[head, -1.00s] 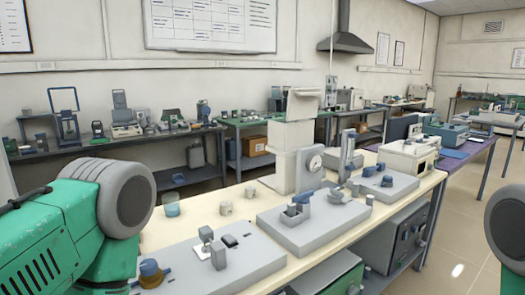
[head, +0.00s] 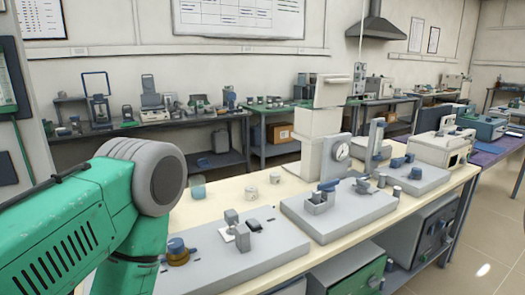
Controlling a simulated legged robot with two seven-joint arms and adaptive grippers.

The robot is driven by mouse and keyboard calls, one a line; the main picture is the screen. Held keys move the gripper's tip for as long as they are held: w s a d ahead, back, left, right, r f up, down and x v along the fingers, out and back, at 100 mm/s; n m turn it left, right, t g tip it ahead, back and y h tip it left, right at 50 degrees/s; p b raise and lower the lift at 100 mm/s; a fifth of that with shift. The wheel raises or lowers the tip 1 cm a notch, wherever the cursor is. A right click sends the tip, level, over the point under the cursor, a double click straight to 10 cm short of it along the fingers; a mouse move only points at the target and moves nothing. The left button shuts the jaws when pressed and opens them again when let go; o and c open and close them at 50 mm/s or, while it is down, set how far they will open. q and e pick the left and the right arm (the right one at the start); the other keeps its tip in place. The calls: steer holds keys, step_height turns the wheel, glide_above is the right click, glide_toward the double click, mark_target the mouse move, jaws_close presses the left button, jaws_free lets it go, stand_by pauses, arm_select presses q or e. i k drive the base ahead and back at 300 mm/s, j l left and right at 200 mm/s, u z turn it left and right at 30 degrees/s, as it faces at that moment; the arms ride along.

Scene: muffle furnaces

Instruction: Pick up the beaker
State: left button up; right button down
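A small glass beaker with a bluish-green tint (head: 197,186) stands upright on the cream bench top (head: 225,194), toward its back left edge. It is just right of my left arm's grey joint, and nothing is touching it that I can see. My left arm, green with a grey joint, comes in from the left and covers the near left end of the bench. Its gripper is outside the picture. My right arm and gripper are not in view.
Two small pale cups (head: 250,192) stand right of the beaker. Grey instrument bases (head: 340,212) with blocks and knobs fill the front of the bench. A tall white instrument with a dial (head: 341,152) rises at the back. Bare bench top surrounds the beaker's right side.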

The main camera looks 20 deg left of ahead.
mark_target(197, 185)
steer(key=i+l+u, duration=0.55)
steer(key=l, duration=0.2)
steer(key=i+l+u, duration=0.25)
steer(key=l, duration=0.2)
steer(key=i, duration=0.05)
